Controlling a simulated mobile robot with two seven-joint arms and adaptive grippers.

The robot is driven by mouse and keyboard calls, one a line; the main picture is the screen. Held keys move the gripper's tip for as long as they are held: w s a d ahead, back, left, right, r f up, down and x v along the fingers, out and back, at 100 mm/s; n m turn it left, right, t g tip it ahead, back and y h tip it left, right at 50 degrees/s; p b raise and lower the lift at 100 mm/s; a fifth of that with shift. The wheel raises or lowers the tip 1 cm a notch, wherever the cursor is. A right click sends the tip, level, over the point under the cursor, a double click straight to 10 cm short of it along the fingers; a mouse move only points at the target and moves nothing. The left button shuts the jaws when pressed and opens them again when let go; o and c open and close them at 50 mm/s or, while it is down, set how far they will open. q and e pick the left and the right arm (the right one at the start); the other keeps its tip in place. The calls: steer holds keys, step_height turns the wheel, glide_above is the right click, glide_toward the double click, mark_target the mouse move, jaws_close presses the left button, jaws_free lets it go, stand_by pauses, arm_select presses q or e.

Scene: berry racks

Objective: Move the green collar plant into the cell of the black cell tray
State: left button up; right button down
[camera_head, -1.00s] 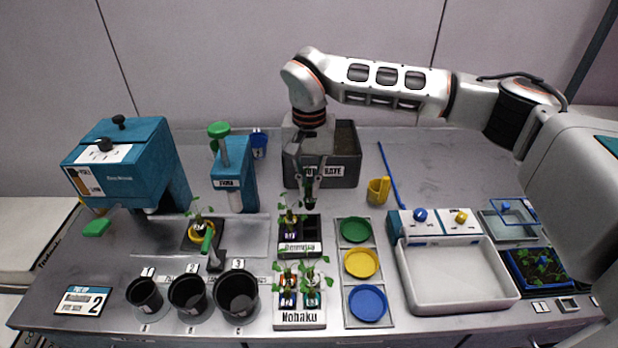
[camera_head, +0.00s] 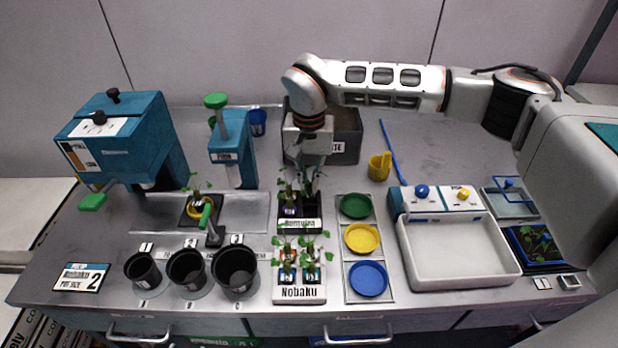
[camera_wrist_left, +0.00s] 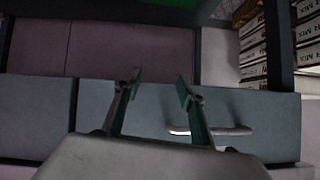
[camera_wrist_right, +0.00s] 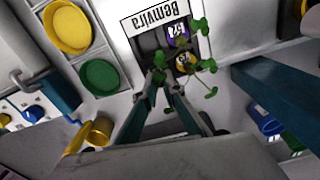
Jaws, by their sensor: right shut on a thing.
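My right gripper (camera_head: 312,188) points down over the back right of the Bemvira-labelled black cell tray (camera_head: 301,225). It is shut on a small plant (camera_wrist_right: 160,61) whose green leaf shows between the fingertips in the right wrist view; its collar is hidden. Beside it, a purple-collar plant (camera_wrist_right: 178,35) sits in the tray cell near the label, and a yellow-collar plant (camera_wrist_right: 187,63) is behind that. The front right cell (camera_wrist_right: 150,40) looks dark and empty. I cannot tell whether the held plant touches the cell floor. My left gripper (camera_wrist_left: 157,84) is open and empty before the bench drawers.
The Nohaku tray (camera_head: 300,295) with several plants stands in front. Green, yellow and blue dishes (camera_head: 368,278) lie to the right. The teal press (camera_head: 233,160) stands left and a dark crate (camera_head: 346,140) behind.

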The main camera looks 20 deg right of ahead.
steer(key=shift+f, duration=0.2)
steer(key=c, duration=2.1)
jaws_free()
steer(key=shift+r+p, duration=1.05)
steer(key=shift+r, duration=3.5)
